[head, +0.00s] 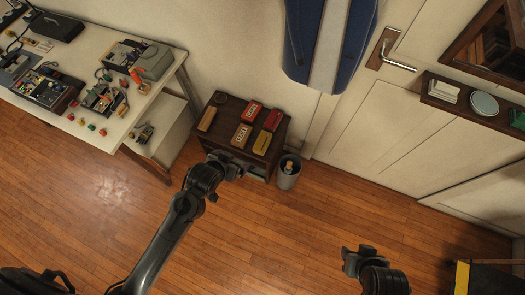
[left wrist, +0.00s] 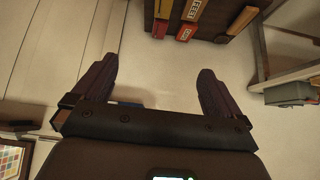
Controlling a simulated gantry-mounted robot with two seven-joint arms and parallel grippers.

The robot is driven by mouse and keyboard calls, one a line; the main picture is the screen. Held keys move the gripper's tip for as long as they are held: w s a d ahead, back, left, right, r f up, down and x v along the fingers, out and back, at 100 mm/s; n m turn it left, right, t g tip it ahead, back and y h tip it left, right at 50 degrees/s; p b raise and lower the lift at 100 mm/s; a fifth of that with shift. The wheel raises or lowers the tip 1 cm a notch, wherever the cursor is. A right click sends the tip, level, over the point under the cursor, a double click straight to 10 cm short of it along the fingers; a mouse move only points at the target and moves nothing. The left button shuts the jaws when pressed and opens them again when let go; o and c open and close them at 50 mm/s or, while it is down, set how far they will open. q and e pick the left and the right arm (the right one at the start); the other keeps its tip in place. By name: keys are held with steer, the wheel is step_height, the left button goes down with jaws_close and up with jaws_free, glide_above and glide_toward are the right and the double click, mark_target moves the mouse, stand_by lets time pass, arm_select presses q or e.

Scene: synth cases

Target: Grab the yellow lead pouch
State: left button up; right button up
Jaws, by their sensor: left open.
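The yellow pouch (head: 262,143) lies at the front right of the top of a small dark cabinet (head: 205,140), among several red and tan cases. My left gripper (head: 235,165) is open at the cabinet's front edge, just below and left of the pouch and apart from it. In the left wrist view its two dark fingers (left wrist: 153,78) are spread with nothing between them. Parts of several cases show at the top edge there, but I cannot tell surely which is the pouch. My right gripper (head: 357,257) is over the floor at lower right; its jaw opening is unclear.
Red cases (head: 252,110) and a labelled tan case (head: 241,135) crowd the pouch. A grey bin (head: 288,172) stands right of the cabinet. A white workbench (head: 150,100) with electronics is at left. The floor in front is clear.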

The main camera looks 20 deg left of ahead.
arm_select(q)
steer(key=w+f+t+b, duration=0.1)
steer(key=w+f+b, duration=0.4)
steer(key=f+b, duration=0.5)
steer(key=w+f+t+b, duration=0.2)
steer(key=w+f+b, duration=0.4)
steer(key=f+b, duration=0.4)
steer(key=w+f+t+b, duration=0.1)
steer(key=w+f+b, duration=0.4)
steer(key=f+b, duration=0.5)
steer(key=b, duration=0.2)
glide_toward(262, 142)
steer(key=shift+w+f+n+t, duration=0.35)
steer(key=shift+w+f, duration=0.4)
steer(key=shift+f, duration=0.3)
steer(key=shift+w+d+f+b, duration=0.1)
steer(key=shift+w+b, duration=0.2)
steer(key=shift+w, duration=0.1)
steer(key=b+x, duration=0.3)
steer(key=x, duration=0.1)
steer(key=shift+b, duration=0.4)
steer(key=shift+w+f+b, duration=0.1)
steer(key=shift+w+b, duration=0.2)
steer(key=shift+w, duration=0.3)
steer(key=shift+s, duration=0.1)
steer(key=c, duration=1)
